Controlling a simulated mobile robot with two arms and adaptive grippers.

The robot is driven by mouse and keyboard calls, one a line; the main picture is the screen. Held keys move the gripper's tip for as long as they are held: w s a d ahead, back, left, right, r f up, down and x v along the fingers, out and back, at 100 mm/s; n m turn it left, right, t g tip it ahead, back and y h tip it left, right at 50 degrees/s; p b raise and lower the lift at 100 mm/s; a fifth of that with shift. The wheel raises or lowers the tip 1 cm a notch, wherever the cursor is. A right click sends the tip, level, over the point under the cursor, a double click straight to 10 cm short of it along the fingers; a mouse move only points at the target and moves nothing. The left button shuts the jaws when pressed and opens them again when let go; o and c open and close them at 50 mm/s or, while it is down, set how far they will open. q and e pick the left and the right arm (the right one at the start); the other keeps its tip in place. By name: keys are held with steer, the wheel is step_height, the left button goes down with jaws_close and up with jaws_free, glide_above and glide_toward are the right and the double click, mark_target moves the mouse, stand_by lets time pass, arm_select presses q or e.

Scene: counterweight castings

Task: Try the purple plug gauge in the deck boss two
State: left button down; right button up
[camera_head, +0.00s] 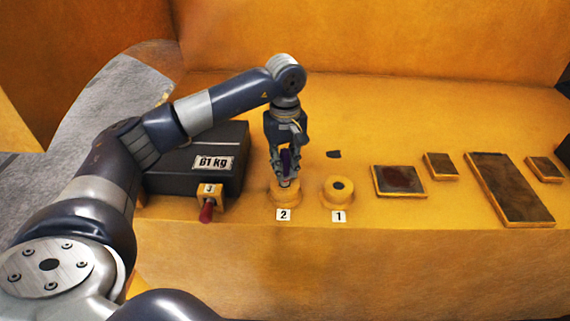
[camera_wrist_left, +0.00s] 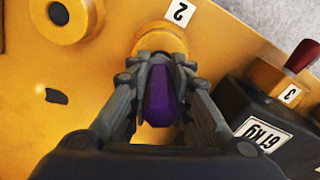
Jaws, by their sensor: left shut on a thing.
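The purple plug gauge (camera_head: 286,160) is held upright between the fingers of my left gripper (camera_head: 286,178), which is shut on it. It shows as a purple faceted handle in the left wrist view (camera_wrist_left: 160,95). Deck boss two (camera_head: 285,196), a yellow round boss above the label 2, is directly under the gripper. It also shows beyond the fingertips in the left wrist view (camera_wrist_left: 161,36). The fingers hide the gauge's lower end and the boss's hole, so I cannot tell whether the gauge is in it. My right gripper is not in view.
Boss one (camera_head: 338,192) stands just right, its dark hole open. A red-handled item (camera_head: 207,210) sits at block 3 (camera_head: 210,192), left. Several framed plates, including a long one (camera_head: 512,191), lie right.

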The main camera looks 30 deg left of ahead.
mark_target(285, 151)
arm_select(q)
steer(key=shift+f+b, duration=1.2)
steer(key=shift+f, duration=0.35)
stand_by(0.6)
steer(key=shift+r, duration=0.1)
steer(key=shift+r+p, duration=1.9)
steer(key=shift+r, duration=1.25)
steer(key=shift+f, duration=0.1)
